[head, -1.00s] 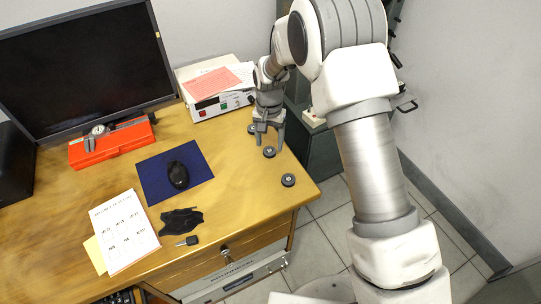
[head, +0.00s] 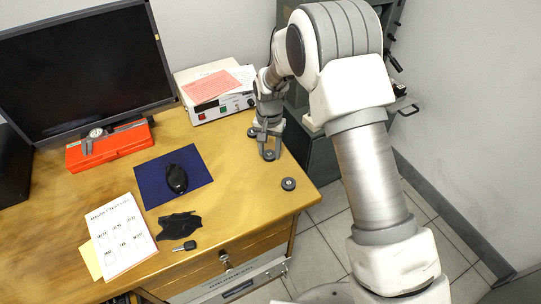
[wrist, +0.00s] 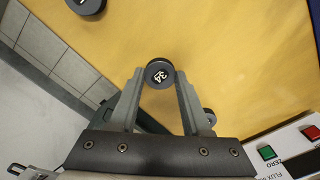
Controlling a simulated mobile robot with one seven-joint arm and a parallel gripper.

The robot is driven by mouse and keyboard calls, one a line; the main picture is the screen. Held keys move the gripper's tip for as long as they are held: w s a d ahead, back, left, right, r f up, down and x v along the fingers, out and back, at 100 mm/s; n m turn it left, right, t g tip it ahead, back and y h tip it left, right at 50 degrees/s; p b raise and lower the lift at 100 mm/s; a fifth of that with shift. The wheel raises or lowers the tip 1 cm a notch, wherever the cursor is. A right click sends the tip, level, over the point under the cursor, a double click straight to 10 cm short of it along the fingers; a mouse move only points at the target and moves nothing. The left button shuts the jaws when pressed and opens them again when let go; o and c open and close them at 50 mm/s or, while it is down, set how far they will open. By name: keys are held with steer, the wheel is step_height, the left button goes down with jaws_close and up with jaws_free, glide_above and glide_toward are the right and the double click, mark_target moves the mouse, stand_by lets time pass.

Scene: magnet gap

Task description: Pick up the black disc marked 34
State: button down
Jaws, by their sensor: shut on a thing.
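The black disc marked 34 (wrist: 159,74) sits between the fingertips of my gripper (wrist: 160,81) in the wrist view, its white number facing up. My gripper is shut on it, with one finger on each side. In the head view my gripper (head: 269,151) points down near the desk's right edge, and the disc (head: 269,155) shows between its tips. I cannot tell whether the disc touches the desk.
A second black disc (head: 288,184) lies nearer the desk's front corner. A third disc (head: 252,132) lies behind my gripper, near the white flux meter (head: 215,108). A blue mat (head: 151,192) with a black mouse lies to the left. Bare wood lies between.

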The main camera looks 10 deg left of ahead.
steer(key=shift+r+p, duration=1.55)
steer(key=shift+r, duration=1)
